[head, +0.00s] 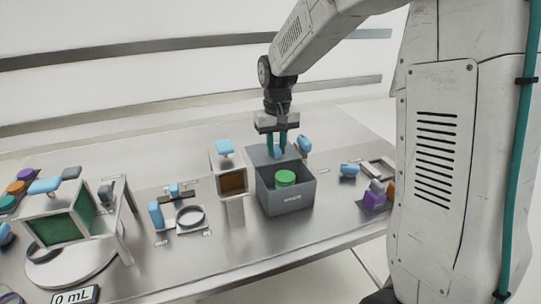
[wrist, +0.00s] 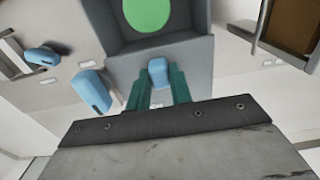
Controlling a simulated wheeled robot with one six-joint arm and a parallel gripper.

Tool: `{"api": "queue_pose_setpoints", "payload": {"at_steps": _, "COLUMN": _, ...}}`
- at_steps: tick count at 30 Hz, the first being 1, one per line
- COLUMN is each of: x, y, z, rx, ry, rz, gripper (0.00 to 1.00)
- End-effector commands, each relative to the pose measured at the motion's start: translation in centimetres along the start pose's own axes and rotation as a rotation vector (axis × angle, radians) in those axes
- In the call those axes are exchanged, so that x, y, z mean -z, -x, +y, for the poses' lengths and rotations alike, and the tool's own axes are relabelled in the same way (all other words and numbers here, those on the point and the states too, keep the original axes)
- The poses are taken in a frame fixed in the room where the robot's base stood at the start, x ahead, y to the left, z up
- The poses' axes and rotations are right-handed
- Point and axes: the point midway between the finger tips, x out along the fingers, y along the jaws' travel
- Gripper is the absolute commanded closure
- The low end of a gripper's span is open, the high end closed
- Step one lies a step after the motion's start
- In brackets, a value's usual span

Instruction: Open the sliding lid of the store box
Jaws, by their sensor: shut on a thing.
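A grey open-topped box (head: 287,203) stands on the steel table, right of centre. Its front label is too small to read surely. Its grey lid (head: 262,156) lies toward the back, leaving the front of the opening uncovered. A green round thing (head: 285,178) shows inside; it also shows in the wrist view (wrist: 147,14). My gripper (head: 277,152) is over the lid. Its teal fingers are shut on the lid's blue handle (wrist: 158,72), one on each side. The lid (wrist: 195,58) spans the near side of the opening in the wrist view.
A pale stand with a brown front (head: 233,182) and blue handle (head: 224,147) is close on the left. A ring (head: 190,216) and a green-panelled frame (head: 62,228) stand further left.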

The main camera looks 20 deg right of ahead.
Motion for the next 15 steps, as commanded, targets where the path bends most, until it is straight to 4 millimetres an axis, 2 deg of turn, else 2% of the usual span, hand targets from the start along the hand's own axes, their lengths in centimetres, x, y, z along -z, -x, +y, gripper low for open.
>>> {"api": "queue_pose_setpoints", "payload": {"at_steps": 8, "x": 0.19, "y": 0.09, "z": 0.21, "rx": 0.001, "ry": -0.003, "rz": 0.004, "gripper": 1.00}}
{"api": "queue_pose_setpoints", "payload": {"at_steps": 9, "x": 0.19, "y": 0.09, "z": 0.22, "rx": 0.001, "ry": -0.004, "rz": 0.004, "gripper": 0.76}}
{"api": "queue_pose_setpoints", "payload": {"at_steps": 11, "x": 0.18, "y": 0.08, "z": 0.22, "rx": 0.001, "ry": -0.004, "rz": 0.004, "gripper": 0.59}}
{"api": "queue_pose_setpoints", "payload": {"at_steps": 12, "x": 0.17, "y": 0.08, "z": 0.23, "rx": 0.001, "ry": -0.004, "rz": 0.003, "gripper": 0.56}}
{"api": "queue_pose_setpoints", "payload": {"at_steps": 15, "x": 0.15, "y": 0.05, "z": 0.24, "rx": 0.001, "ry": -0.004, "rz": 0.002, "gripper": 0.56}}
